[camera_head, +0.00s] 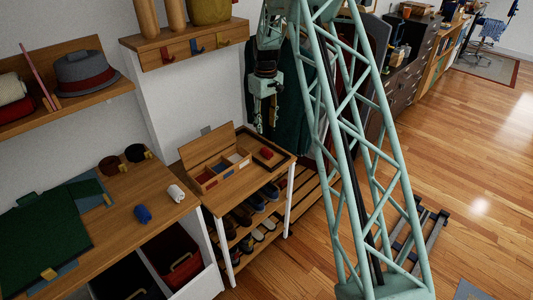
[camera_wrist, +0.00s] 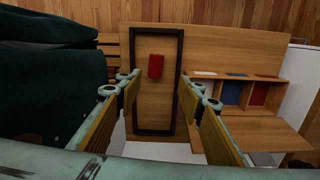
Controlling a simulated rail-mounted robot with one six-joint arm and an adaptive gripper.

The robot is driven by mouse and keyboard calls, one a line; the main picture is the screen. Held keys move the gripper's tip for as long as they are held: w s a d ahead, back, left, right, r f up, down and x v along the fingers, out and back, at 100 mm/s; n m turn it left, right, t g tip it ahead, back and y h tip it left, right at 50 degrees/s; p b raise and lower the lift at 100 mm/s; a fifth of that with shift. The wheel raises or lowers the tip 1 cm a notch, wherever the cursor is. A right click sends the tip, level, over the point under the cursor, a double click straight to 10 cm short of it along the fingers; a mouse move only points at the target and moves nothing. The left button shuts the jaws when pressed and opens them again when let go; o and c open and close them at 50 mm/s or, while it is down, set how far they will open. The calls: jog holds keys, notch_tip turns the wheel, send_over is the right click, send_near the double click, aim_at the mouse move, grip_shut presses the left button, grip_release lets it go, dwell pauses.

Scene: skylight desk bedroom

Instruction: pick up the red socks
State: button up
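The red socks (camera_head: 266,153) are a small red bundle on a dark-rimmed tray (camera_head: 284,164) on the small wooden table. They also show in the wrist view (camera_wrist: 156,65), lying on the wooden floor of the tray, near its far end. My gripper (camera_head: 267,117) is above the table, apart from the socks. In the wrist view my gripper (camera_wrist: 160,90) is open with nothing between its fingers. The socks appear beyond the fingertips, a little left of the middle of the gap.
An open compartment box (camera_head: 215,170) stands left of the tray. Dark green hanging clothes (camera_head: 285,105) are close behind my gripper. A dark red roll (camera_head: 109,165), a blue roll (camera_head: 143,214) and a white roll (camera_head: 176,193) lie on the left cabinet. Shoes fill shelves below the table.

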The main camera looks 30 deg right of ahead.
aim_at(267, 149)
jog(key=f, duration=0.1)
jog(key=w+d+f, duration=0.1)
jog(key=f, duration=0.1)
jog(key=shift+w+d+f, duration=0.1)
jog(key=shift+d+f, duration=0.05)
jog(key=shift+f, duration=0.05)
jog(key=shift+f, duration=0.1)
jog(key=shift+f, duration=4.2)
jog(key=shift+f+b, duration=0.45)
jog(key=shift+f, duration=2.15)
jog(key=shift+c, duration=0.4)
jog(key=c, duration=0.4)
jog(key=shift+o, duration=0.2)
